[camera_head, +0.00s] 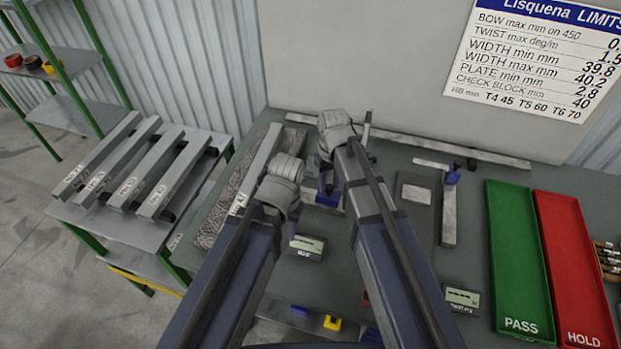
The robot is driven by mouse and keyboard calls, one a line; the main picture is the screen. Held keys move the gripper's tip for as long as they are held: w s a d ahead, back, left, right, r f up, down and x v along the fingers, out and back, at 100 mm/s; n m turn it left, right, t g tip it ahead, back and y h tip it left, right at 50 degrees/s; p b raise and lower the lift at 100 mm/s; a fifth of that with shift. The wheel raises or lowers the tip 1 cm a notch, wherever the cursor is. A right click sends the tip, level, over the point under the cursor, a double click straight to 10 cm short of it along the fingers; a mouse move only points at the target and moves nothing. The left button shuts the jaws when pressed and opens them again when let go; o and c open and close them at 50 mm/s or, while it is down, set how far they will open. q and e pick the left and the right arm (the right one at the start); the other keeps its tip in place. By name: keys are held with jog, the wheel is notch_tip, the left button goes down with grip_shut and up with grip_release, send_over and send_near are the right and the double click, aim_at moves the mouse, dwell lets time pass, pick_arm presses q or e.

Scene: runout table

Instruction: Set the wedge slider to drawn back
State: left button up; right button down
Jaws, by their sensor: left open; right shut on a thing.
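I cannot make out the wedge slider for certain. A small blue fixture (328,196) stands on the bench, partly covered by my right arm; the slider may be part of it. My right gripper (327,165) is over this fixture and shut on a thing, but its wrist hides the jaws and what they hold. My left gripper (290,222) is open, to the left of and nearer than the fixture. Its fingers are mostly hidden by its own wrist.
A long pale bar (258,165) lies left of my arms.

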aim_at(339, 203)
jog(key=shift+s+d, duration=0.3)
jog(key=shift+d, duration=0.5)
jog(key=shift+s+d, duration=0.25)
jog(key=shift+d, duration=0.55)
jog(key=c, duration=0.5)
grip_release()
jog(key=shift+d, duration=0.1)
jog(key=shift+r, duration=0.1)
notch_tip(339, 203, up, 8)
jog(key=p, duration=0.7)
jog(key=shift+f+p, duration=0.2)
jog(key=shift+p, duration=0.2)
